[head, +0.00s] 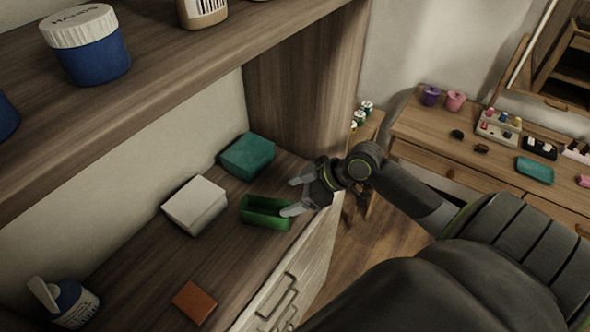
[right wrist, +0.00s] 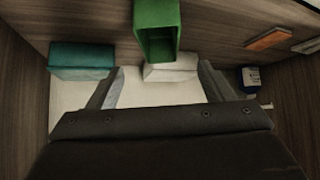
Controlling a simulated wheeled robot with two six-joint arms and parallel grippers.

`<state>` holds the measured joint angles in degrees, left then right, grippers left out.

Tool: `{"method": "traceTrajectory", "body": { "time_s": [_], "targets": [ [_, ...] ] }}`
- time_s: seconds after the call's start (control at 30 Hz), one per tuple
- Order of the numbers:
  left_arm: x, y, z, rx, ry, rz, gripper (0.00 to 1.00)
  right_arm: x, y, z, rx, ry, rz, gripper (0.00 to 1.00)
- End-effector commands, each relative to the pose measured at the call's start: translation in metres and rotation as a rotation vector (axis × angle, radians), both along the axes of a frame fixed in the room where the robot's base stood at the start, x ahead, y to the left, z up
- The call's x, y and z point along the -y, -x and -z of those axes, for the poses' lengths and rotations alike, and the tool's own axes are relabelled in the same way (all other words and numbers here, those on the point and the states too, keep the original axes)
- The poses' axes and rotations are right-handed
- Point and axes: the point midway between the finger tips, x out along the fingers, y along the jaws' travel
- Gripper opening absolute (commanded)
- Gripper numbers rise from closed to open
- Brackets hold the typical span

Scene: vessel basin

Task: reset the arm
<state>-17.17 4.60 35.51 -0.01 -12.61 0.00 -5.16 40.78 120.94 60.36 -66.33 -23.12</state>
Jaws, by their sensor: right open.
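My right gripper (head: 291,196) is open, with its two pale fingers apart, over the front right part of the wooden cabinet surface. A green open box (head: 266,212) stands just left of it, with the lower finger at or over the box's right rim; I cannot tell whether they touch. In the right wrist view the green box (right wrist: 157,30) shows beyond the fingers (right wrist: 161,88), and nothing is seen held between them. My right arm reaches in from the lower right. My left gripper is not in view.
A white block (head: 195,205), a teal box (head: 247,156), an orange-brown flat piece (head: 194,303) and a blue-white bottle (head: 68,303) stand on the surface. A shelf (head: 150,85) with a blue jar (head: 88,50) overhangs it. A side panel (head: 305,85) rises behind my gripper.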

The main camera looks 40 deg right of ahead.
Motion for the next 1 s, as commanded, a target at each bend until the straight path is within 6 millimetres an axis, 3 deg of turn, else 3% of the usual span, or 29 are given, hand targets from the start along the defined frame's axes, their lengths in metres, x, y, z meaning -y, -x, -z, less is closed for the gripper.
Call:
{"method": "traceTrajectory", "body": {
  "time_s": [0.33, 0.47, 0.7, 1.0],
  "targets": [
    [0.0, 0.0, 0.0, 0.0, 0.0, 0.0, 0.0, -0.001, 0.001, 0.002, -0.003, 0.001, 0.002, 0.74],
    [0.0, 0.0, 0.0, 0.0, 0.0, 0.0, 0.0, -0.005, 0.014, 0.015, -0.029, 0.017, 0.031, 0.74],
    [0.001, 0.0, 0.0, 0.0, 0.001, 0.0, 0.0, -0.012, 0.072, 0.057, -0.15, 0.1, 0.217, 0.74],
    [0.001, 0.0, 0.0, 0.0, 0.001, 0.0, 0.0, -0.004, 0.149, 0.079, -0.3, 0.209, 0.558, 0.74]
  ]
}}
